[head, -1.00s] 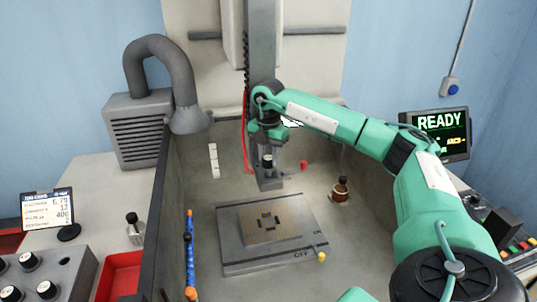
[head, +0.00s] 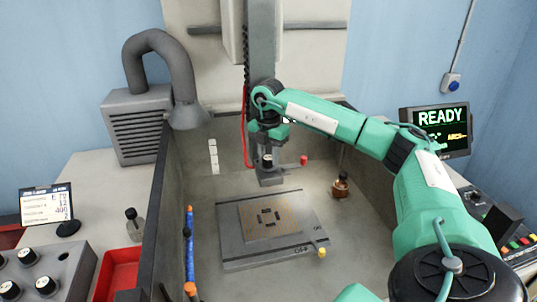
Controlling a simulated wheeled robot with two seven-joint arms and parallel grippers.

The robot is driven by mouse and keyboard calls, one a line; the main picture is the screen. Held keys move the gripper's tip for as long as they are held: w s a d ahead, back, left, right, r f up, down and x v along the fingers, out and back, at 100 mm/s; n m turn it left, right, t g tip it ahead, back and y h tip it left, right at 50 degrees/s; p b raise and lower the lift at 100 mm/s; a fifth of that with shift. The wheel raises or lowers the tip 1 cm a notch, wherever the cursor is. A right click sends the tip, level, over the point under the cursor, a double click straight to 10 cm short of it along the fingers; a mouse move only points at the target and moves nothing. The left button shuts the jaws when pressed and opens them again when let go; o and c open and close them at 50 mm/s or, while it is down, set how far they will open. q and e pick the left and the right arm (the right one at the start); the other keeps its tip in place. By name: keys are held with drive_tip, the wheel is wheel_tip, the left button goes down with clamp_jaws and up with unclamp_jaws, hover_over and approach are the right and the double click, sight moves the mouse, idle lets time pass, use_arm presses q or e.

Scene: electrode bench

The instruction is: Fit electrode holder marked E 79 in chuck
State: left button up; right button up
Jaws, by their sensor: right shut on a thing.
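My right gripper (head: 267,152) is at the machine's vertical head (head: 262,50), in the middle of the view. It is shut on a small dark and grey piece that looks like the electrode holder (head: 267,162). A grey block (head: 271,180) shows just below it. The chuck is mostly hidden behind my gripper and wrist, so I cannot tell whether the holder touches it or sits in it. No E 79 mark on the holder is readable. A card (head: 47,204) at the left seems to read E 79. My left gripper is not in view.
A flat plate with a patterned workpiece (head: 255,225) lies in the tank below. A blue hose (head: 189,245) runs along the tank's left wall; a brown bottle (head: 341,187) stands right. A red knob (head: 304,160) sits beside the head. The screen (head: 440,130) reads READY.

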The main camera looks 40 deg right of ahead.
drive_tip(key=shift+f, duration=0.45)
drive_tip(key=o, duration=1.8)
drive_tip(key=shift+r, duration=0.1)
drive_tip(key=shift+r+p, duration=1.95)
drive_tip(key=shift+r, duration=1)
drive_tip(key=shift+s+f, duration=0.1)
